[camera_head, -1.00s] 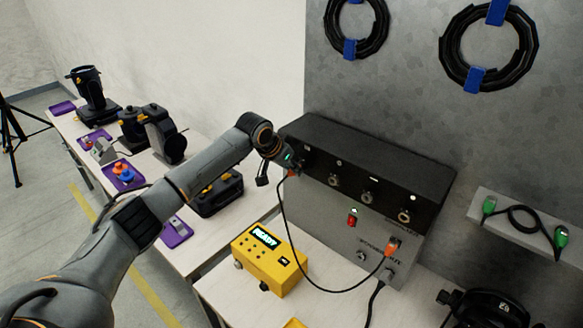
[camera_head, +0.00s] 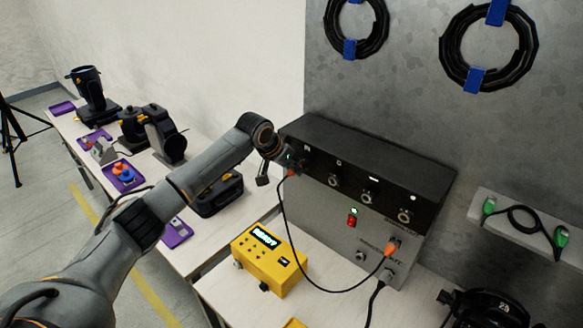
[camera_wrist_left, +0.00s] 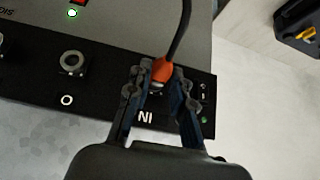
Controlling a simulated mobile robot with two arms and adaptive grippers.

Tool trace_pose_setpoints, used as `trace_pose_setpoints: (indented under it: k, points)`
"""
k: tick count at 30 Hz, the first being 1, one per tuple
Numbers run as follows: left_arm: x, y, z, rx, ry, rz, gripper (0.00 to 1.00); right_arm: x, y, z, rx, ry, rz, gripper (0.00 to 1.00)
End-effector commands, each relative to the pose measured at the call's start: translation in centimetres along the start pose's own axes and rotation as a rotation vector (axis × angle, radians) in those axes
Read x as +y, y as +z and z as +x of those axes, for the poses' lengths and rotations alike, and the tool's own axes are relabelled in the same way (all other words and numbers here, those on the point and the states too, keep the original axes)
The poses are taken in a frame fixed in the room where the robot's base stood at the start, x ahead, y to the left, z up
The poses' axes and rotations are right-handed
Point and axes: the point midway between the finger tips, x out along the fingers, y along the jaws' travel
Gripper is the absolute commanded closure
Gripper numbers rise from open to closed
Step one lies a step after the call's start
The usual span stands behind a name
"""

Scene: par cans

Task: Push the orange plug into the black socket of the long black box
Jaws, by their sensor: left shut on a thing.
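The long black box (camera_head: 365,160) sits on top of a grey unit against the grey wall panel, with a row of round sockets on its front. My left gripper (camera_head: 284,163) is at the box's left end and shut on the orange plug (camera_head: 291,172). In the left wrist view, the orange plug (camera_wrist_left: 163,70) is between the two fingers (camera_wrist_left: 158,82), with its black cable running up. It is at the socket beside the "IN" label (camera_wrist_left: 146,119). The fingers hide most of that socket, so I cannot tell how deep the plug sits. My right gripper is out of view.
The cable's other orange plug (camera_head: 391,248) is at the grey unit's front (camera_head: 345,245). Green plugs (camera_head: 489,207) rest on a shelf at right.

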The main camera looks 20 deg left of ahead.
Motion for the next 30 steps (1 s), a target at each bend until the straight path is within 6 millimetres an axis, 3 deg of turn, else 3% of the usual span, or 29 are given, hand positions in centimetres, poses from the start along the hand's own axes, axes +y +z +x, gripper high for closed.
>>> trace_pose_setpoints:
  k: [29,30]
  points:
    - [-0.03,-1.06,0.69,0.002,0.0,-0.001,1.0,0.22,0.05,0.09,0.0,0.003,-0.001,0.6]
    - [-0.03,-1.06,0.69,0.002,0.0,-0.001,0.7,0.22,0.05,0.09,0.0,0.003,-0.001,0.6]
